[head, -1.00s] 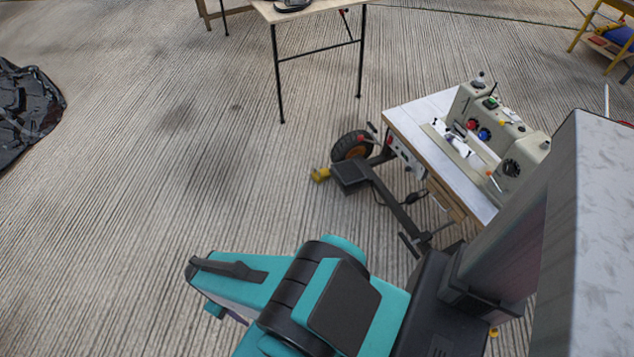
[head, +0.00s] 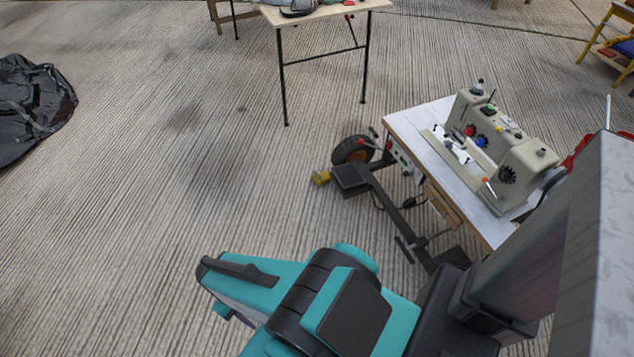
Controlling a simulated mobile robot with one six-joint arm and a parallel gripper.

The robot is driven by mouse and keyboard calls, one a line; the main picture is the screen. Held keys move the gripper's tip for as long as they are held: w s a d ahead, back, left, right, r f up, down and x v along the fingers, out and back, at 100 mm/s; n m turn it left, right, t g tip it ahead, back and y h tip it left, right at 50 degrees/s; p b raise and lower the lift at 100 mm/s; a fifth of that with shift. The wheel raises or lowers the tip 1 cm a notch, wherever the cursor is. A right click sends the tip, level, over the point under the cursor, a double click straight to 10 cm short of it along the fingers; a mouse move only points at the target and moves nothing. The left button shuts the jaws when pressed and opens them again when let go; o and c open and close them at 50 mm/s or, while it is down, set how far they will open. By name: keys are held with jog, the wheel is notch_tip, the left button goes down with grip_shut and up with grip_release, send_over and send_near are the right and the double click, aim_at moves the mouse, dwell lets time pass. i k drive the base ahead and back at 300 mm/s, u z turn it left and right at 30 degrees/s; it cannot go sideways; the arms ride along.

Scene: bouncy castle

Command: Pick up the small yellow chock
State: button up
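The small yellow chock (head: 320,178) lies on the ribbed floor, just left of the dark pedal and wheel of a sewing machine stand. My teal and black arm shows at the bottom of the head view, well in front of the chock and apart from it. The end of my arm points to the left. My gripper's fingers are not visible.
The sewing machine (head: 500,140) stands on a white-topped table (head: 420,122) at the right, with a wheel (head: 353,150) and a pedal (head: 350,178) below. A wooden table (head: 330,15) stands at the back. A black bundle (head: 32,108) lies at the left. The floor between is clear.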

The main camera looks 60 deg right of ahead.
aim_at(320, 178)
jog(key=z, duration=0.1)
jog(key=i, duration=0.95)
jog(key=u, duration=0.05)
